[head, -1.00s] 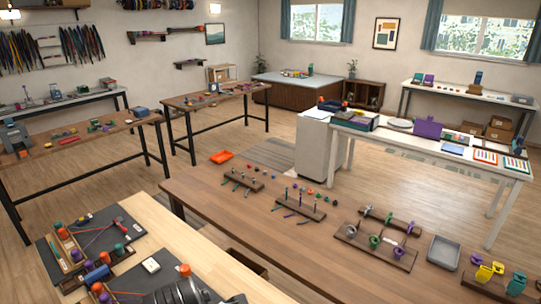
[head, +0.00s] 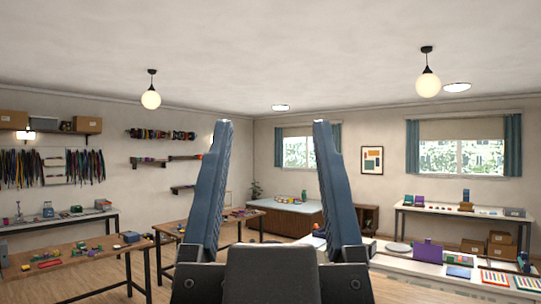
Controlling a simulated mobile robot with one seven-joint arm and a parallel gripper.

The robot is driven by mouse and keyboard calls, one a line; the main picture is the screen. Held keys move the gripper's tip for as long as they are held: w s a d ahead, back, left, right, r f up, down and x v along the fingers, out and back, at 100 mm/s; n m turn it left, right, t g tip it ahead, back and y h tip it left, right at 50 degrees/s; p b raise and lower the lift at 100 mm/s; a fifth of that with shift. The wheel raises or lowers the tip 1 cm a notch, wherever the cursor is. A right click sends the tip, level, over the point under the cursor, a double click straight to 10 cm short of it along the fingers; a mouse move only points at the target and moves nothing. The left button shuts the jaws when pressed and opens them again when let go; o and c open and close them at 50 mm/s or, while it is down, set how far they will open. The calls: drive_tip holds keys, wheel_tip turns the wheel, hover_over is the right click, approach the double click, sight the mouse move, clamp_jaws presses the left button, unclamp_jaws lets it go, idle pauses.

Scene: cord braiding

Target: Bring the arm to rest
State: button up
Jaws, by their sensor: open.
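My gripper (head: 272,126) stands upright in the middle of the head view, close to the camera. Its two long blue-grey fingers point up and are spread wide apart. Nothing is between them; only the far wall and counter show through the gap. The dark wrist behind the fingers fills the bottom middle of the view and hides part of the floor and tables. The gripper touches nothing that I can see.
A wooden table (head: 75,262) with small parts stands at the left, another behind it. A white table (head: 440,270) with a purple item (head: 427,252) is at the right. A counter (head: 285,215) stands at the back. Lamps hang from the ceiling; air around the fingers looks clear.

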wheel_tip(320, 180, down, 10)
drive_tip(key=b, duration=1)
drive_tip(key=shift+f, duration=0.2)
drive_tip(key=shift+a+f, duration=0.1)
idle(0.3)
